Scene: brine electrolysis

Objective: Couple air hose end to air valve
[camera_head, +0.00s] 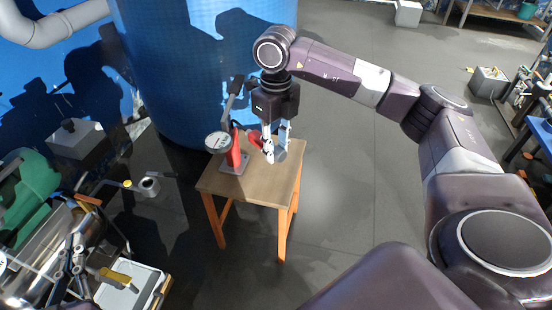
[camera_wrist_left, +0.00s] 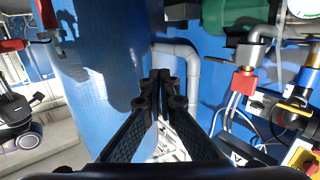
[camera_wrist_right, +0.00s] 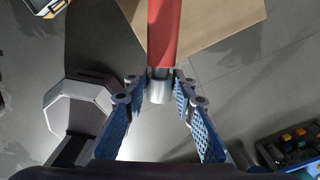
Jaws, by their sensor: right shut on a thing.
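My right gripper (camera_head: 276,153) is over the small wooden table. In the right wrist view its fingers (camera_wrist_right: 158,85) are closed around the silver end of a red tube-like piece (camera_wrist_right: 162,35), which looks like the air hose end (camera_wrist_right: 159,92). The red piece (camera_head: 255,139) also shows beside the gripper in the head view. My left gripper (camera_wrist_left: 160,76) has its fingertips together with nothing visible between them. A red-bodied fitting (camera_wrist_left: 245,82) on a grey pipe shows at the right of the left wrist view; I cannot tell whether it is the air valve.
A red hand pump (camera_head: 236,152) with a round gauge (camera_head: 218,142) stands on the wooden table (camera_head: 255,188). A large blue tank (camera_head: 205,60) stands behind it. Cluttered tools and a white tray (camera_head: 128,285) fill the lower left. The floor right of the table is clear.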

